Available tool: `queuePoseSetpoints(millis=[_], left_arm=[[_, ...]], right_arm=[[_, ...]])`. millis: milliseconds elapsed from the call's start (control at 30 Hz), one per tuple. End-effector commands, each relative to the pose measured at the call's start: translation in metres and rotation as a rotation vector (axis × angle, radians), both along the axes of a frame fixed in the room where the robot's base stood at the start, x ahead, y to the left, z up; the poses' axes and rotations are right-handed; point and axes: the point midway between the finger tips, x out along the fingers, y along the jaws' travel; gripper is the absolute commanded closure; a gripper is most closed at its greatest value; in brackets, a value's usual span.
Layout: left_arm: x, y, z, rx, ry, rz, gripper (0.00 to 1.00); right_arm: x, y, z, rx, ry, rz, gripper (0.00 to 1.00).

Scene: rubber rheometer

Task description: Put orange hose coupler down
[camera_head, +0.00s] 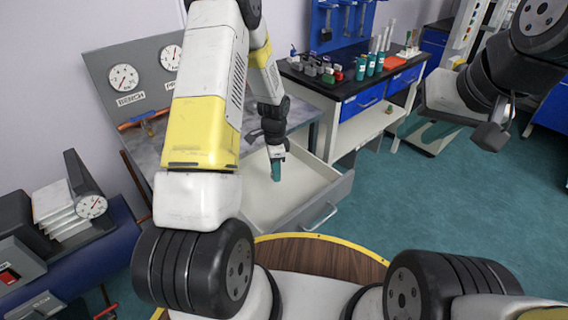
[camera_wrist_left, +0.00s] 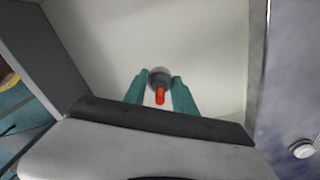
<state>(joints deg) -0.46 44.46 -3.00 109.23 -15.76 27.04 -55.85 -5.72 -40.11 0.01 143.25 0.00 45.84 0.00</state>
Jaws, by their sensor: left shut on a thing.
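The orange hose coupler (camera_wrist_left: 160,96) shows in the left wrist view as a red-orange tip with a grey round part behind it. It sits between the two teal fingers of my left gripper (camera_wrist_left: 159,94), which is shut on it. In the head view my left gripper (camera_head: 276,171) points down inside the open drawer (camera_head: 331,193), over its pale floor. The coupler is too small to make out there, and I cannot tell whether it touches the drawer floor. My right gripper (camera_head: 424,129) is at the upper right in the head view, its teal fingers apart and empty.
The drawer's walls surround my left gripper, and its floor looks bare. A gauge panel (camera_head: 128,100) stands behind at the left. A black-topped bench (camera_head: 345,86) with bottles and small parts stands at the back. A round wooden top (camera_head: 330,258) lies in front.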

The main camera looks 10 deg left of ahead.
Motion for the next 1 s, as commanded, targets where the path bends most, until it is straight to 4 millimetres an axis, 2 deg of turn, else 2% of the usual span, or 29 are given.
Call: queuePoseSetpoints(millis=[233,433,800,833,933,1000], left_arm=[[0.000,0.000,-0.022,-0.001,0.000,0.001,1.00],[0.000,0.000,-0.049,0.001,0.001,0.002,1.00],[0.000,0.000,-0.054,-0.001,-0.001,0.002,1.00],[0.000,0.000,-0.054,-0.001,-0.001,0.002,0.64],[0.000,0.000,-0.053,0.000,-0.002,0.002,0.46],[0.000,0.000,-0.053,-0.001,-0.001,0.002,0.46]], right_arm=[[0.000,0.000,0.000,0.000,0.000,0.000,0.67],[0.000,0.000,0.000,0.000,0.000,0.000,0.67],[0.000,0.000,0.000,0.000,0.000,0.000,0.67],[0.000,0.000,0.000,0.000,0.000,0.000,0.67],[0.000,0.000,0.000,0.000,0.000,0.000,0.67],[0.000,0.000,0.000,0.000,0.000,0.000,0.67]])
